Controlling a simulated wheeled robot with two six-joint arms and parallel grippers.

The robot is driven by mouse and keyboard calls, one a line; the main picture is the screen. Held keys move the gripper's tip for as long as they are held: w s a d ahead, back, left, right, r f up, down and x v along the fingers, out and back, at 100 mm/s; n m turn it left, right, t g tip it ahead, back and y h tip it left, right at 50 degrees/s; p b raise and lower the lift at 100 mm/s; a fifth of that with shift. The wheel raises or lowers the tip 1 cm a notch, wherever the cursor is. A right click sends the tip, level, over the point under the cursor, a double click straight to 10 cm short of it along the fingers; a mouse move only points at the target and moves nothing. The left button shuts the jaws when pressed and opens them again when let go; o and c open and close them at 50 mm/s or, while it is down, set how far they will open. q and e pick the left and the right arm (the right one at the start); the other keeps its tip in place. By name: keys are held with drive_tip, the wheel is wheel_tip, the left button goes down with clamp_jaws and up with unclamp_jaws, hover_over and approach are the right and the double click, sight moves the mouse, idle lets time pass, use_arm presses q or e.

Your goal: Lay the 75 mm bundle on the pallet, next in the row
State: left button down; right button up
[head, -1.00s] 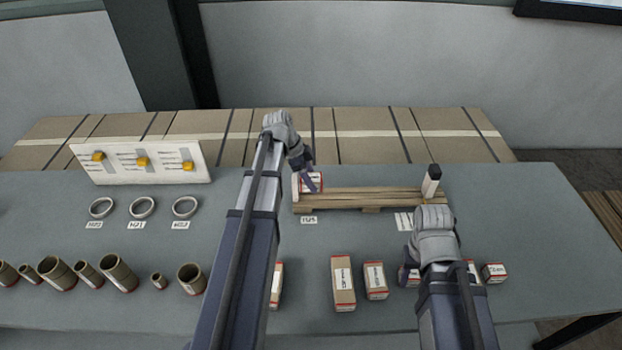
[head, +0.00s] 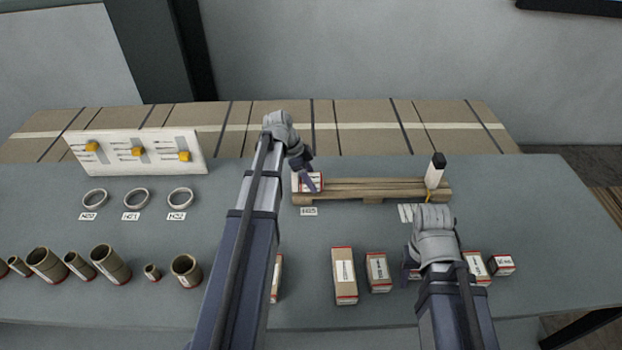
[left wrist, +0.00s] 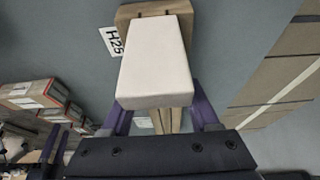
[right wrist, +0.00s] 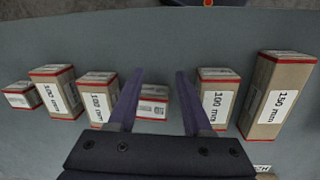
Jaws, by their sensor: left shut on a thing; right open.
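My left gripper (head: 308,168) is shut on a small white-topped bundle (left wrist: 155,65) with red edges. The head view shows this bundle (head: 303,183) at the left end of the wooden pallet (head: 375,195). Its size print is not readable. The left wrist view shows the pallet's end (left wrist: 128,14) under it, but whether it touches the boards I cannot tell. My right gripper (right wrist: 160,78) is open above the front row, with a small bundle (right wrist: 152,103) below and between its fingers, apart from them.
Front row bundles include a 150 mm one (right wrist: 278,95) and 100 mm ones (right wrist: 217,98). A tag H25 (head: 309,211) lies before the pallet. The pallet's middle is bare.

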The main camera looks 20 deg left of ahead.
use_arm(q)
drive_tip(key=shift+f, duration=0.2)
use_arm(e)
drive_tip(key=shift+f, duration=0.25)
use_arm(q)
drive_tip(key=shift+c, duration=0.3)
unclamp_jaws()
use_arm(e)
drive_tip(key=shift+r, duration=0.1)
use_arm(q)
drive_tip(key=p+v, duration=0.7)
drive_tip(key=v, duration=0.1)
drive_tip(key=shift+d, duration=0.1)
use_arm(e)
wheel_tip(320, 180, up, 7)
use_arm(q)
drive_tip(key=shift+f, duration=0.1)
idle(0.5)
